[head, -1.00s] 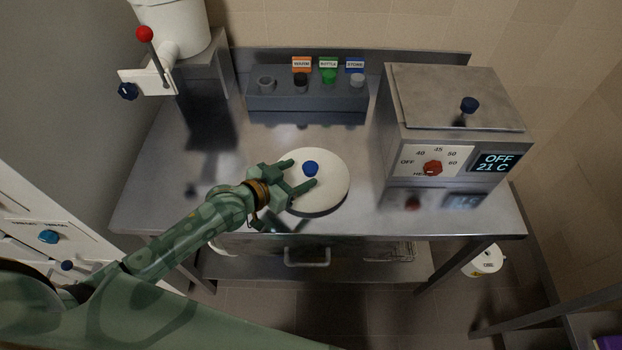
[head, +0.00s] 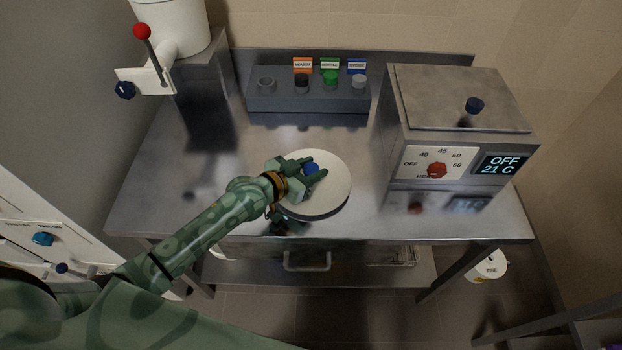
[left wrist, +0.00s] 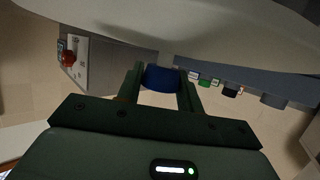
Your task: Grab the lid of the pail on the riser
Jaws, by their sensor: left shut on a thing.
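A round white lid (head: 325,195) with a blue knob (head: 311,169) at its centre is at the front middle of the steel table. The pail and riser beneath it are hidden from above. My left gripper (head: 314,171) reaches in from the left and is shut on the blue knob, one finger on each side. In the left wrist view the knob (left wrist: 160,78) sits between the two fingers, and the white lid (left wrist: 190,38) fills the top of the picture. My right gripper is not in view.
A heater box (head: 462,120) with a red dial stands on the right. A grey rack (head: 310,98) with several coloured caps and labels is at the back. A white vessel (head: 180,25) with a red-knobbed lever stands back left. The steel table (head: 165,190) is clear at left.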

